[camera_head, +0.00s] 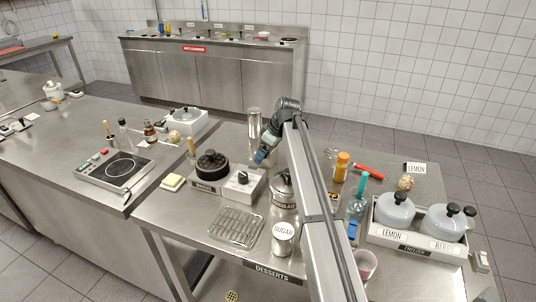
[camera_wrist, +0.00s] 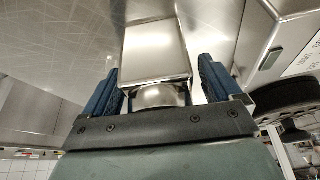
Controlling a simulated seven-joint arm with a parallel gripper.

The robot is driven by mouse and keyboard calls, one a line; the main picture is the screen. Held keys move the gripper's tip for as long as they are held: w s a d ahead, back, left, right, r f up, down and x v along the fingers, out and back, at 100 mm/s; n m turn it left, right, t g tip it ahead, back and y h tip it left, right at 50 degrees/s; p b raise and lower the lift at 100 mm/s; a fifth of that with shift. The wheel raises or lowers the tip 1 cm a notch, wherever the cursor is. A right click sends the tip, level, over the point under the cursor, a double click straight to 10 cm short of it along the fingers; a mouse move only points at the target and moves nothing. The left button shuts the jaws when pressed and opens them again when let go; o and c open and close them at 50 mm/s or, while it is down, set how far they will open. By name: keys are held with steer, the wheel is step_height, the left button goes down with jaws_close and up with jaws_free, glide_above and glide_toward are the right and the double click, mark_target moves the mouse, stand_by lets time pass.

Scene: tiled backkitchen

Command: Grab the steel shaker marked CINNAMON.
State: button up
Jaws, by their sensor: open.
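No label reading CINNAMON is legible in either view. A tall plain steel cylinder (camera_head: 254,124) stands at the back of the bench, just behind and left of my gripper (camera_head: 261,158); I cannot tell if it is the cinnamon shaker. Steel containers marked CHOCOLATE (camera_head: 283,191) and SUGAR (camera_head: 284,240) stand nearer the front, beside my arm. In the wrist view my gripper (camera_wrist: 158,88) has its blue fingers apart. A shiny steel object (camera_wrist: 155,48) shows between and beyond them, its label side not visible; I cannot tell whether they touch it.
A white box with a black knob (camera_head: 239,187) and a dark round pot (camera_head: 211,164) are close to my gripper. A wire rack (camera_head: 236,228) lies in front. My arm hides part of the bench.

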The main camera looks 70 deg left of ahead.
steer(key=c, duration=1.2)
steer(key=shift+o, duration=0.2)
